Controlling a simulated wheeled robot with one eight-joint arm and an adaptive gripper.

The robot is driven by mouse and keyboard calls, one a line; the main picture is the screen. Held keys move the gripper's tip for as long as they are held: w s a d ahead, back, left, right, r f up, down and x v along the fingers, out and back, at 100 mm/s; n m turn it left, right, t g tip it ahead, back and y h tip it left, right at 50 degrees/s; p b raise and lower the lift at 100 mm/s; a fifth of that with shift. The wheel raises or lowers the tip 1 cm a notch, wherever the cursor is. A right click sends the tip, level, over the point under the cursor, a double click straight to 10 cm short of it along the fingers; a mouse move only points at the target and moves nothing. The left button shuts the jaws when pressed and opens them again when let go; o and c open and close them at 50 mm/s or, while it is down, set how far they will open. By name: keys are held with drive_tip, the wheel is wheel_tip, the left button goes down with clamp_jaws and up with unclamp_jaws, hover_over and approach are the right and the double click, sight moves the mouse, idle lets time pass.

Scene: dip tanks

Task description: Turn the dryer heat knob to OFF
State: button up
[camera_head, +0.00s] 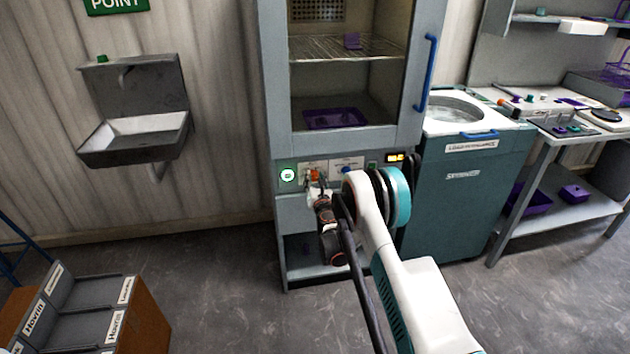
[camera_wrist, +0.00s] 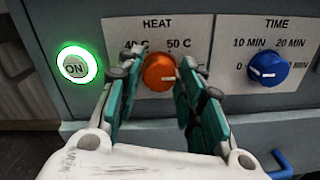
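The orange heat knob (camera_wrist: 160,73) is on the dryer's front panel, below the HEAT label with 40 C and 50 C marks. A pale pointer mark shows on its face, toward the right. The OFF mark is not visible; my left finger covers part of the label. My gripper (camera_wrist: 163,78) has one finger on each side of the knob, tips close to its edges, and looks open; contact cannot be made out. In the head view the knob (camera_head: 315,174) shows just above my gripper (camera_head: 319,188), on the dryer (camera_head: 273,120).
A green-lit ON button (camera_wrist: 76,66) is left of the knob. A blue TIME knob (camera_wrist: 267,68) is to the right. A blue handle (camera_wrist: 281,165) lies lower right. A teal tank unit (camera_head: 465,190) stands right of the dryer; a sink (camera_head: 135,130) hangs at left.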

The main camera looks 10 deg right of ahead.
drive_tip(key=c, duration=0.4)
drive_tip(key=shift+o, duration=0.2)
